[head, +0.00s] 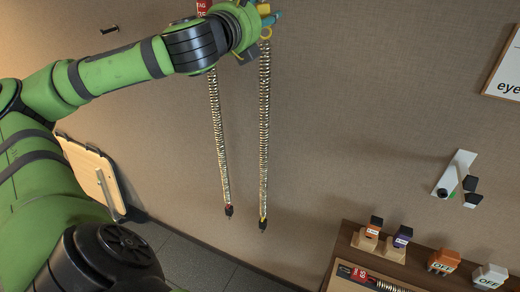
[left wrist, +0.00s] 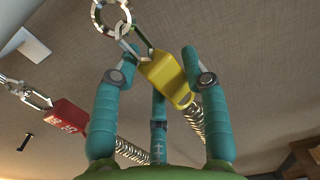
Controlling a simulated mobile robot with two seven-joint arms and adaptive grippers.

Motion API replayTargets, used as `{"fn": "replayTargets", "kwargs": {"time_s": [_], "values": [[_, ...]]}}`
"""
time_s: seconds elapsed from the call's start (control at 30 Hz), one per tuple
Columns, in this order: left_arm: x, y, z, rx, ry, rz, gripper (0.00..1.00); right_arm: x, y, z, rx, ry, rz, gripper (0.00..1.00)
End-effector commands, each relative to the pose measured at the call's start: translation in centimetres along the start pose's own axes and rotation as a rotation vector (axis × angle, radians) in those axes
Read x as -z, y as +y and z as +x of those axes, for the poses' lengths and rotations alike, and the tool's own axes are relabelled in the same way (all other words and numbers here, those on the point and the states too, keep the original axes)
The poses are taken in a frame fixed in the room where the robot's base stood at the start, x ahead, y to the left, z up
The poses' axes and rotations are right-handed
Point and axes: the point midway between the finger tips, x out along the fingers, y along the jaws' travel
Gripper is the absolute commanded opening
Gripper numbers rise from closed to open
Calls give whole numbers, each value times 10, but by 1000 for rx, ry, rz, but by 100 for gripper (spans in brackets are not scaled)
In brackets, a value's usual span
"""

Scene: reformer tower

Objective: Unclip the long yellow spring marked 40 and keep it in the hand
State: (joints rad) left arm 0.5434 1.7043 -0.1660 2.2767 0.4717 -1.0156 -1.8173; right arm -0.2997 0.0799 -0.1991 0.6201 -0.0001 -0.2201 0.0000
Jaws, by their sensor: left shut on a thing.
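The long yellow spring has a yellow tag (left wrist: 165,75) at its top, and its silver coil (head: 264,120) hangs down the wall. My left gripper (head: 265,17) is high on the wall; its teal fingers (left wrist: 163,60) are shut on the yellow tag. Above the tag, a metal clip (left wrist: 122,30) appears linked to a big steel ring (left wrist: 111,14). I cannot read a 40 on the visible tag face. Left of it hangs a second spring (head: 219,130) with a red tag (left wrist: 69,115). My right gripper is not in view.
A wooden bench (head: 345,233) stands at lower right, with several small blocks and a tray of springs (head: 390,287). A white wall plate (head: 453,172) with black knobs is at right. A wooden board (head: 84,165) leans at left. The wall between is clear.

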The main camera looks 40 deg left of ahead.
Motion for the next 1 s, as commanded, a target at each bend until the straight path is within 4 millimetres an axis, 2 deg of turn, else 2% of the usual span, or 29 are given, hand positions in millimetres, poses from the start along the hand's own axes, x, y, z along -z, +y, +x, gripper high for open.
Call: {"fn": "replayTargets", "kwargs": {"time_s": [0.77, 1.0], "values": [[-13, 2, 0, -1, -1, 1, 0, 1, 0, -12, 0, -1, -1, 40], [-11, 1, -3, 0, -3, 1, 0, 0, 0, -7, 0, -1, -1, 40]]}}
